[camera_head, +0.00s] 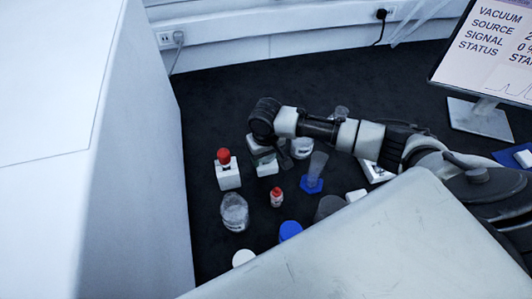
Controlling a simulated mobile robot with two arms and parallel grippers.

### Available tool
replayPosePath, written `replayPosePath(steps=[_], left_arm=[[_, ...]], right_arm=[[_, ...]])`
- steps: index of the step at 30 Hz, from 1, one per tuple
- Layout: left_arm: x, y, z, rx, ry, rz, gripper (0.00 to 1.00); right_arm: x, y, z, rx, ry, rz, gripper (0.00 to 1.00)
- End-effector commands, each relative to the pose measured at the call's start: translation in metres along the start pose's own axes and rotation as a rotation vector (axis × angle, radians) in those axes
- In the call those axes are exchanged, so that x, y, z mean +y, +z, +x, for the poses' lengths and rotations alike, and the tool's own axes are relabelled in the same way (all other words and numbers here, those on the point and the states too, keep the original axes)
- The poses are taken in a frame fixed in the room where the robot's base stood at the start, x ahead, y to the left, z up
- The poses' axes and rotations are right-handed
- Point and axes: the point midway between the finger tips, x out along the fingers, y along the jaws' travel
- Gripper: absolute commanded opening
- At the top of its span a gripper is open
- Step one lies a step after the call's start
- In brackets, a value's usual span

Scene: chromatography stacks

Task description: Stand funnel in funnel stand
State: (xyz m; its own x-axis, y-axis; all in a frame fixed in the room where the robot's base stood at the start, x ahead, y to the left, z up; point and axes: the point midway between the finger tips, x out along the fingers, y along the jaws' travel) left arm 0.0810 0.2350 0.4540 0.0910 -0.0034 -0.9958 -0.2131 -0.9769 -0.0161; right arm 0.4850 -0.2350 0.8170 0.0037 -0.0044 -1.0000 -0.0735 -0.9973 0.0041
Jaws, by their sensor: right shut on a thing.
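My right gripper (276,156) hangs from the wrist of the arm that comes in from the right, low over the dark bench top. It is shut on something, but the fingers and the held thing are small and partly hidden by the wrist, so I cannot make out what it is. I cannot pick out the funnel or the funnel stand for certain. A white block with a red top (228,174) stands left of the gripper. A clear, tapered vessel on a blue foot (312,183) stands right of it. My left gripper is not in view.
A clear jar (235,214), a small red-capped bottle (276,198), a blue lid (290,230) and a white lid (243,258) stand nearer. A pale-labelled container (301,148) is close right of the gripper. A monitor (490,50) stands at right.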

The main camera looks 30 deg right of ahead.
Motion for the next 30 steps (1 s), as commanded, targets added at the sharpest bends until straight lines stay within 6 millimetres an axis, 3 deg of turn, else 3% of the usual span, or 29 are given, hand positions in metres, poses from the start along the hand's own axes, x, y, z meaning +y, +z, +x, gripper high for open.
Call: replayPosePath(steps=[9,10,16,22,24,30], left_arm=[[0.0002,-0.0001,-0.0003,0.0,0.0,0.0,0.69],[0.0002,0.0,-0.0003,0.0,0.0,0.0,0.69],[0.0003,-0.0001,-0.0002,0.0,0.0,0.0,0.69],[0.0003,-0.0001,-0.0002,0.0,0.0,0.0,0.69],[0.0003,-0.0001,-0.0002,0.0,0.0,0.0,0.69],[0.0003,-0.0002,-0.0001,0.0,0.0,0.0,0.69]], right_arm=[[0.0,0.0004,0.0037,-0.001,0.0,0.0,0.39],[0.0,0.0005,0.0038,-0.001,0.0,-0.001,0.64],[-0.0002,0.0008,0.0041,-0.002,0.0,-0.001,0.92],[-0.0003,0.0011,0.0044,-0.002,0.0,-0.001,0.92],[-0.0003,0.0012,0.0046,-0.003,0.0,-0.001,1.0],[-0.0003,0.0014,0.0048,-0.003,0.0,-0.002,1.0]])
